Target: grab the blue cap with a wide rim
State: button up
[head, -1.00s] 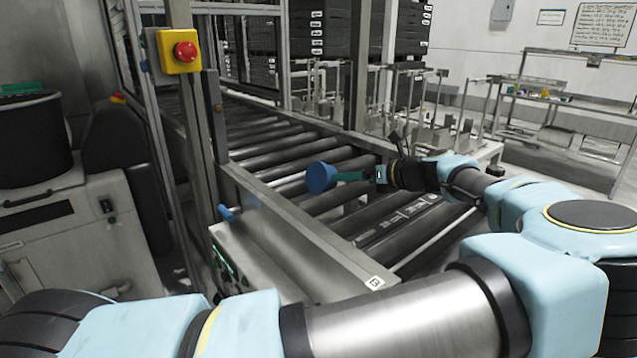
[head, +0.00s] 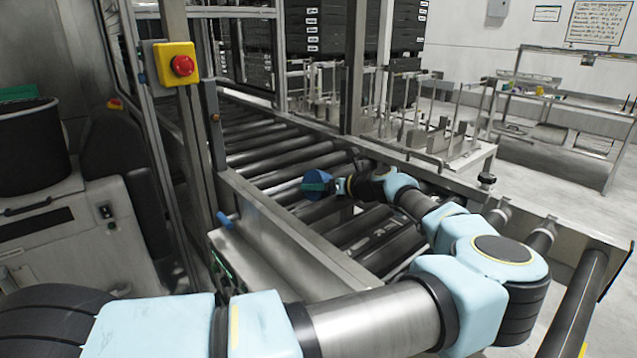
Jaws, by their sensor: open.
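The blue cap with a wide rim (head: 319,177) shows over the roller conveyor, to the left of my arm's end. It is small in the picture, and I cannot tell what it rests on. My gripper (head: 316,187) has green fingers that overlap the cap in the picture and hide part of it. The gripper is open. I cannot tell whether the fingers touch the cap or are only in front of it.
The roller conveyor (head: 262,152) runs under my arm, with a metal side rail (head: 290,238) in front. A blue knob (head: 228,218) sits by the rail. A yellow box with a red button (head: 177,64) is on a post at left. Metal racks (head: 440,135) stand behind.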

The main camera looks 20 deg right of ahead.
grip_shut()
dwell(0.6)
